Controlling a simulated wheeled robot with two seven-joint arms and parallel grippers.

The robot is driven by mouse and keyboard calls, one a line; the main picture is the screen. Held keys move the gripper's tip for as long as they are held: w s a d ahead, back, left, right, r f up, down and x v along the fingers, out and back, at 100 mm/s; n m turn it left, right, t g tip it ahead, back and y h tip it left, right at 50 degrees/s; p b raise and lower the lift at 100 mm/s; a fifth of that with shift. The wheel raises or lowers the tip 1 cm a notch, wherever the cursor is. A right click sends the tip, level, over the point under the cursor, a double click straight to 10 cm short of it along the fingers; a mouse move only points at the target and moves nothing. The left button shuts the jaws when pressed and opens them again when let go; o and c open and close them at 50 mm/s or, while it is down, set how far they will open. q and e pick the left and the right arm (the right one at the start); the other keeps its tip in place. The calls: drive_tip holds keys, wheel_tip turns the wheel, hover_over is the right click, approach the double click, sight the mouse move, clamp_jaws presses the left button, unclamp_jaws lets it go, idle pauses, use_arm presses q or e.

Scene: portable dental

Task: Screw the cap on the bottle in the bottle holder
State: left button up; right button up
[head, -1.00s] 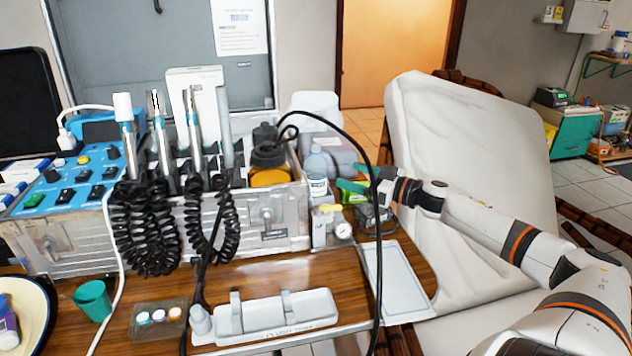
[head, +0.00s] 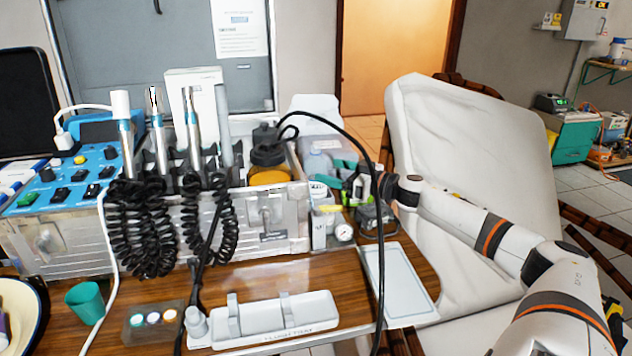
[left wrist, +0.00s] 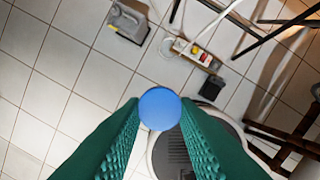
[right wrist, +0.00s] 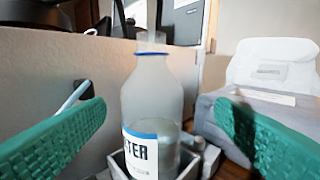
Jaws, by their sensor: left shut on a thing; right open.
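The bottle (right wrist: 150,95) is clear with a white-and-blue label and a blue ring near its uncapped neck. It stands upright in the bottle holder (right wrist: 187,166), and it also shows in the head view (head: 318,188) at the right end of the dental unit. My right gripper (right wrist: 155,110) is open. Its green fingers are on either side of the bottle in the right wrist view, with visible gaps. The blue cap (left wrist: 160,108) is between the fingertips of my left gripper (left wrist: 160,112), shut on it above the floor. My left gripper is outside the head view.
The dental unit (head: 270,218) with coiled black hoses fills the left and middle. A black hose (head: 378,250) arches down near my right gripper. A grey tray (head: 280,318) and a flat pale tray (head: 397,283) lie on the wooden table. A chair (head: 470,160) stands at right.

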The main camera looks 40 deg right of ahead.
sight(326, 172)
drive_tip(key=shift+a+f+b+x, duration=0.1)
drive_tip(key=shift+a+x, duration=0.05)
drive_tip(key=shift+x, duration=0.7)
drive_tip(key=shift+a+f+b+x, duration=0.1)
drive_tip(key=shift+f+x, duration=0.05)
drive_tip(key=shift+x, duration=0.75)
drive_tip(key=shift+a+f+b+x, duration=0.1)
drive_tip(key=shift+a+x, duration=0.05)
drive_tip(key=shift+x, duration=0.7)
drive_tip(key=shift+s, duration=0.1)
drive_tip(key=c, duration=1.2)
